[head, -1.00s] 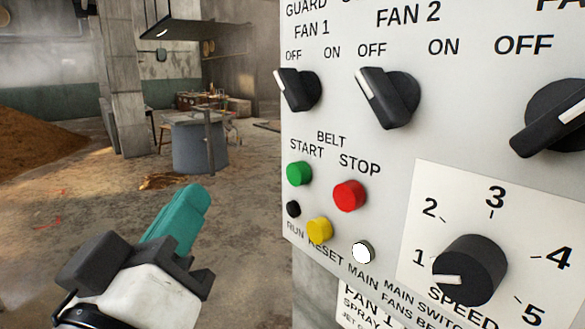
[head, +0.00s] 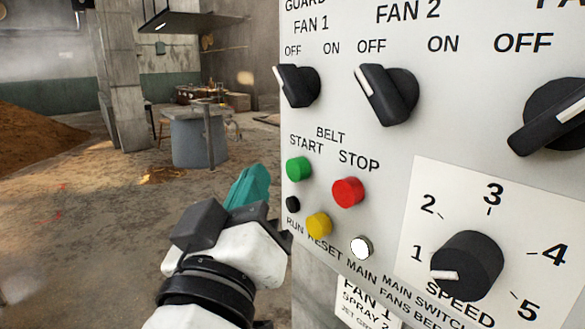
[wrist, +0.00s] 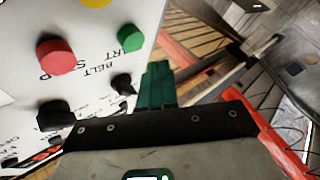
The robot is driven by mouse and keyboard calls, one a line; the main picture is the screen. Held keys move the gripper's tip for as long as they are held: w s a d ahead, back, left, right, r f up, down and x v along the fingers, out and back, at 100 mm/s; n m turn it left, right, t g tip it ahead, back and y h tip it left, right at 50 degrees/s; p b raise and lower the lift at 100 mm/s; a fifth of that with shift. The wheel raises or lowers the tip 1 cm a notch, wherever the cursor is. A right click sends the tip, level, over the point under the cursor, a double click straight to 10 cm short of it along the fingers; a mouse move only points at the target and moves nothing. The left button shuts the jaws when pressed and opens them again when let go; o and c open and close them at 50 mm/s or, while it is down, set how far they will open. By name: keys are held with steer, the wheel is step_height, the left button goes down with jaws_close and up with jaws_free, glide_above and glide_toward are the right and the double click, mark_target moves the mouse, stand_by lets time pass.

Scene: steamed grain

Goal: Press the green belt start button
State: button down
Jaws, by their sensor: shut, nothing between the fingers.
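The green belt start button (head: 299,169) is on the left part of the white control panel (head: 330,90), under the word START. It also shows in the wrist view (wrist: 130,38), just up and left of the teal fingers. My gripper (head: 250,186) is shut and empty, its teal fingers together. In the head view the fingertips are to the left of the green button and slightly lower, with a gap in the picture. I cannot tell how far they are from the panel face. Nothing covers the green button.
The red stop button (head: 347,192) is right of the green one. Below are a small black run fitting (head: 293,204), a yellow reset button (head: 318,226) and a white main button (head: 361,247). Black fan knobs (head: 297,86) sit above. Open floor lies left of the panel.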

steer(key=shift+w+d, duration=0.5)
steer(key=shift+d, duration=0.25)
steer(key=shift+w+d, duration=0.1)
steer(key=shift+d, duration=0.05)
stand_by(1.5)
steer(key=shift+w+d, duration=0.15)
steer(key=shift+d, duration=0.05)
steer(key=shift+w+d, duration=0.3)
steer(key=shift+d, duration=0.15)
stand_by(1.0)
steer(key=shift+s+a, duration=0.1)
steer(key=shift+s+a+b, duration=0.3)
steer(key=shift+s+a, duration=0.15)
steer(key=shift+a, duration=0.2)
steer(key=shift+s+a, duration=0.7)
steer(key=shift+a, duration=0.35)
steer(key=shift+s+a, duration=0.7)
steer(key=shift+a, duration=0.35)
